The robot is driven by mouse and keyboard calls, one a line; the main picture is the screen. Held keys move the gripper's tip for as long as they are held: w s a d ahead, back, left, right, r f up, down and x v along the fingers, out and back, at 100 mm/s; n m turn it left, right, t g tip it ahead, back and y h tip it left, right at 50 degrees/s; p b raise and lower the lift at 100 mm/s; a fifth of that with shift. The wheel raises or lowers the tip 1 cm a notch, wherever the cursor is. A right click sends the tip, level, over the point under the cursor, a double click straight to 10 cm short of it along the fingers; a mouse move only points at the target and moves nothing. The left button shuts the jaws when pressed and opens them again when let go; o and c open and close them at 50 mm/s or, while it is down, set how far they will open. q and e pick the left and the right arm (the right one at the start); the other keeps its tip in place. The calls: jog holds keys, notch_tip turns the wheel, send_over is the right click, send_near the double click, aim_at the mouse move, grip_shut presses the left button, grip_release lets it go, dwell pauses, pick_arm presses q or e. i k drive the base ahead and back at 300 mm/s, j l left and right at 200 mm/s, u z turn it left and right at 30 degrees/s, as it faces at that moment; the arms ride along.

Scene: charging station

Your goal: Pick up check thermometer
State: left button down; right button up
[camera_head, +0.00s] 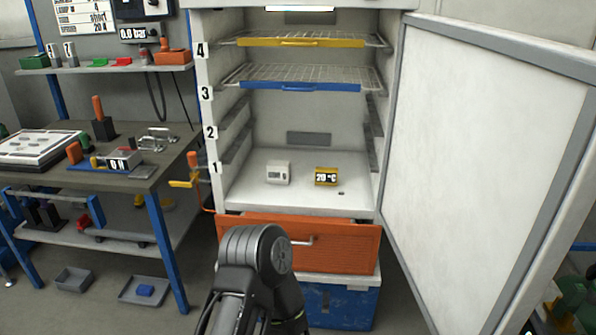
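A small white device with a grey display (278,173) stands on the floor of the open cabinet. To its right stands a yellow block with a dark display reading "20 °C" (326,176). I cannot tell for sure which of the two is the check thermometer. A tiny dark piece (341,193) lies in front of the yellow block. One of my arms shows at the bottom centre, in front of the orange drawer; I cannot tell which arm it is. Neither gripper is in view.
The cabinet (203,150) has a yellow-edged shelf (300,42) and a blue-edged shelf (300,86) above. Its white door (480,140) stands open at right. The orange drawer (345,250) is below. A cluttered workbench (140,178) stands at left.

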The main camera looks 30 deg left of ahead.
aim_at(324, 176)
jog(key=u, duration=0.9)
jog(key=j+z, duration=0.1)
jog(key=z, duration=1.8)
jog(key=j, duration=0.9)
jog(key=k+j, duration=0.15)
jog(key=j, duration=0.7)
